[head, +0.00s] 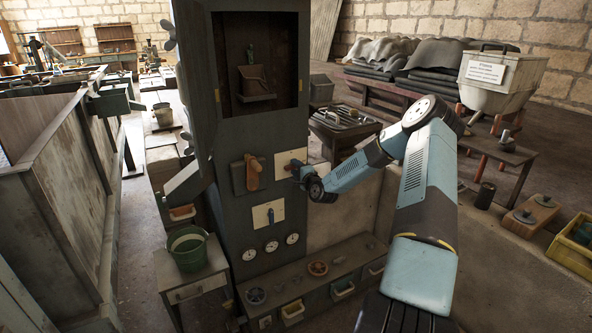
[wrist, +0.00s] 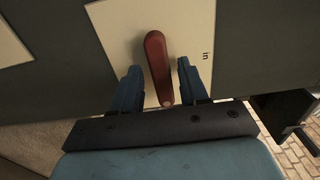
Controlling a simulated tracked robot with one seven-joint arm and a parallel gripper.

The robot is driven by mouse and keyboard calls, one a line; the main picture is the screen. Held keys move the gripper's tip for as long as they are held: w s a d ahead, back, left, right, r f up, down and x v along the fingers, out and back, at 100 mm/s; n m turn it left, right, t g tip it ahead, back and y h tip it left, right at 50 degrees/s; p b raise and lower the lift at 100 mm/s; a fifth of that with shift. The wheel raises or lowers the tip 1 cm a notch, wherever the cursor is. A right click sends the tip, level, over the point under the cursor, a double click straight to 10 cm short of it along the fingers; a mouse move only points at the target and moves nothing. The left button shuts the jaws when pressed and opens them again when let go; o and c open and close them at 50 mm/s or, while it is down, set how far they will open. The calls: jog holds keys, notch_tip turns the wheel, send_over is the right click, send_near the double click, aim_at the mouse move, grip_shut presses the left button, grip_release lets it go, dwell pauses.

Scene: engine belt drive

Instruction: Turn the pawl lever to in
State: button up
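The red pawl lever (wrist: 157,60) sits on a pale plate (wrist: 110,22) in the wrist view. The plate has the word "in" printed to the right of the lever. The lever hangs nearly straight down the picture, its free end leaning slightly right. My gripper (wrist: 159,68) is open, with one blue finger on each side of the lever and a gap showing on both sides. In the head view my gripper (head: 297,170) is at the upper pale plate (head: 283,159) on the dark cabinet, and it mostly hides the lever there.
The dark cabinet (head: 232,220) also carries a brown-orange handle (head: 253,172) to the left, a blue lever (head: 270,215) on a lower plate, and several round gauges (head: 271,246). A green bucket (head: 187,249) stands on a small table at left. A low drawer bench is below.

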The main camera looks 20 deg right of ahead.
grip_shut()
jog(key=shift+n, duration=0.3)
jog(key=n, duration=0.4)
jog(key=shift+s+f, duration=0.1)
jog(key=n, duration=0.5)
jog(key=shift+f+n, duration=0.1)
jog(key=shift+n, duration=4)
jog(key=shift+o, duration=0.5)
grip_release()
jog(key=shift+r, duration=0.2)
